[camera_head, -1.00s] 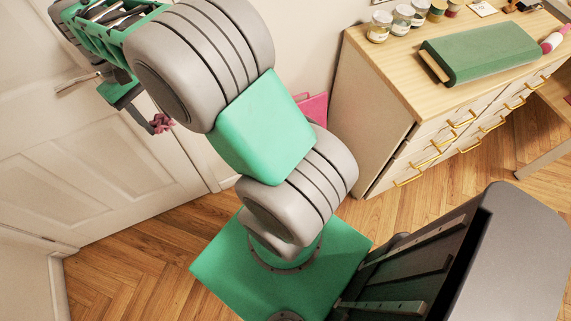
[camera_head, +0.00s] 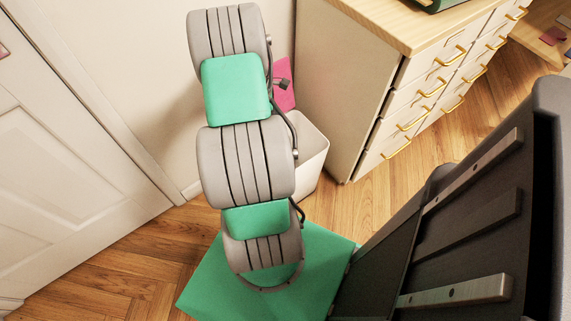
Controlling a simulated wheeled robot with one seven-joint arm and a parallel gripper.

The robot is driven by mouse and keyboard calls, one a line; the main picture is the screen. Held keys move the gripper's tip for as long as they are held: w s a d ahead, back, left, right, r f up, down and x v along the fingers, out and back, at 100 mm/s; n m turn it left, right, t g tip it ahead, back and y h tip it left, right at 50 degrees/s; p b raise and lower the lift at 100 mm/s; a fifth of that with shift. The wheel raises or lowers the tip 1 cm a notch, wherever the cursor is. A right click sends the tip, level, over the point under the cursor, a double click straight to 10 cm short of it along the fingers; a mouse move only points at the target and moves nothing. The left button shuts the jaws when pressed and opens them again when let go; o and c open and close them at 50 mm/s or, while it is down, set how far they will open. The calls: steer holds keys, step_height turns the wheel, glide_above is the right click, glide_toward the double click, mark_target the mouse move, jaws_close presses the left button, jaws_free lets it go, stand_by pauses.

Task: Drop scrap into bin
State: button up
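A white bin (camera_head: 312,150) stands on the floor between the wall and the drawer cabinet. My arm hides its left side, and its inside cannot be made out. My arm rises through the middle of the view, and my gripper is not visible past it.
The wooden-topped drawer cabinet (camera_head: 350,80) with gold handles stands right of the bin. A flat pink item (camera_head: 284,92) shows behind my arm. A white door (camera_head: 70,150) is at left. Wood floor (camera_head: 130,255) is clear at lower left.

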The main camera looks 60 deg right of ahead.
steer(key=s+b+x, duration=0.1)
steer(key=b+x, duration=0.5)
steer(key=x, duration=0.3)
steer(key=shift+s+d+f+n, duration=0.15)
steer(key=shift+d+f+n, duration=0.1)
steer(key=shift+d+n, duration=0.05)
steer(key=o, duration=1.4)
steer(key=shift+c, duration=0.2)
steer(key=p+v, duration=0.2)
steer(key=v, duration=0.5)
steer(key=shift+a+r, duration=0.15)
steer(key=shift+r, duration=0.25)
